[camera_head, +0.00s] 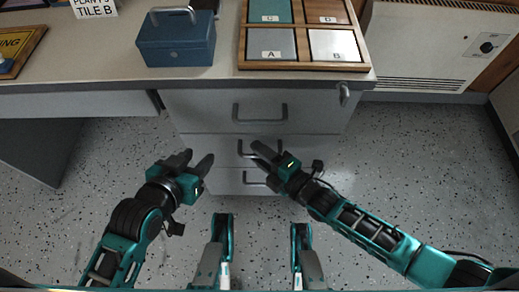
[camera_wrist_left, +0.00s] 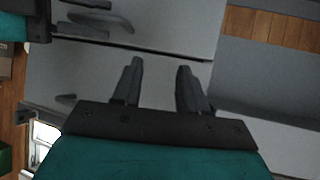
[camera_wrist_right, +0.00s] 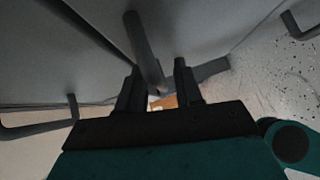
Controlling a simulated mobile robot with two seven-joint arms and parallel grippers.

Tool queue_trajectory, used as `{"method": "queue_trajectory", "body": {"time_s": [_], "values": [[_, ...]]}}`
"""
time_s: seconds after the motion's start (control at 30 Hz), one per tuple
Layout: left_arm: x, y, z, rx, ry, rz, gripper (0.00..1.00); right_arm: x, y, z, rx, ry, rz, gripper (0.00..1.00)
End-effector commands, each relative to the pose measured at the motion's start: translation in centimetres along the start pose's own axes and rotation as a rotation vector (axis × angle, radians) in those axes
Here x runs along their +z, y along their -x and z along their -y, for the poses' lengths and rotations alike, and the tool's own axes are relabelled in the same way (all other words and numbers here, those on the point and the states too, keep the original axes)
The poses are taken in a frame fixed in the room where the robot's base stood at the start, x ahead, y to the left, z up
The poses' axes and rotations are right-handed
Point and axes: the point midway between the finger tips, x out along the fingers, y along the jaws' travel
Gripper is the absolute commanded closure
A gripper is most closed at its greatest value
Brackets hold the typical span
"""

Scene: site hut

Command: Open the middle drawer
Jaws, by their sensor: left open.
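The grey drawer unit shows three stacked drawers in the head view. The middle drawer (camera_head: 325,148) looks closed, its front in line with the others. Its dark bar handle (camera_head: 240,148) is partly hidden by my right gripper (camera_head: 261,152). In the right wrist view a handle bar (camera_wrist_right: 145,50) runs between the open fingers of my right gripper (camera_wrist_right: 158,75); I cannot tell whether they touch it. My left gripper (camera_head: 197,160) is open and empty, left of the handles; its spread fingers also show in the left wrist view (camera_wrist_left: 159,72).
The top drawer handle (camera_head: 260,112) is above and the bottom drawer handle (camera_head: 255,180) below. A key or lock (camera_head: 344,93) sits at the unit's upper right. The desk top holds a blue box (camera_head: 176,42) and a wooden tile tray (camera_head: 305,66). Speckled floor (camera_head: 395,160) is clear to the right.

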Motion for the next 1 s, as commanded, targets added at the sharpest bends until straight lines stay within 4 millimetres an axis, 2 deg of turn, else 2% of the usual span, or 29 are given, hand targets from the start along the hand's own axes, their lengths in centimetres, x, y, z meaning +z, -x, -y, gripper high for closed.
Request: {"method": "queue_trajectory", "body": {"time_s": [0.17,0.53,1.0], "values": [[0.06,-0.02,-0.04,0.001,0.001,0.002,0.57,-0.03,0.00,0.01,0.000,-0.001,0.000,0.65],[0.20,-0.05,-0.01,0.000,0.001,0.005,0.57,0.00,0.01,0.01,0.000,-0.001,0.000,1.00],[0.22,-0.06,0.13,-0.003,0.001,0.004,0.57,0.04,0.00,0.01,-0.001,0.000,0.001,1.00]]}}
